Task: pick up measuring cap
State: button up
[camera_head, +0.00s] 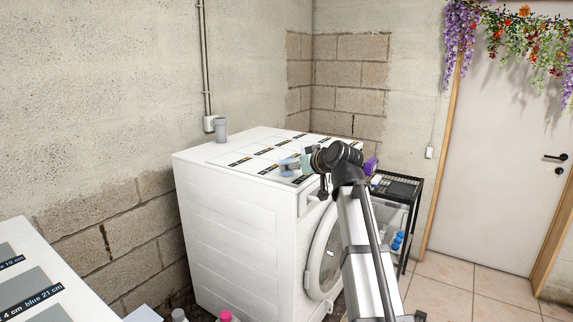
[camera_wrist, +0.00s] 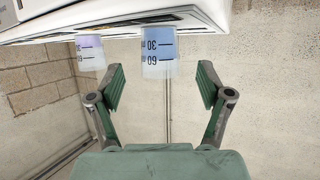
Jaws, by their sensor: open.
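A clear measuring cap with a blue tint (camera_wrist: 160,62) and 30 and 60 marks shows upside down in the wrist view, centred in line with the gap between my fingers. It is a small pale blue shape (camera_head: 287,164) on the washing machine top in the head view. My gripper (camera_wrist: 161,78) is open, with a finger on each side and clear space between each finger and the cap. In the head view my gripper (camera_head: 302,163) is right beside the cap. A second cap with a purple tint (camera_wrist: 90,52) stands farther off, left of it in the wrist view.
The white washing machine top (camera_head: 212,152) carries labelled rectangles. A grey cup (camera_head: 220,129) stands at its back edge by the wall. A purple object (camera_head: 371,165) shows right of my arm, near a black rack (camera_head: 398,187). A white labelled surface (camera_head: 62,284) is at lower left.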

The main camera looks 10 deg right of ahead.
jog(key=shift+p+x, duration=1.25)
jog(key=shift+x, duration=2.35)
jog(key=shift+d, duration=0.1)
jog(key=c, duration=1.3)
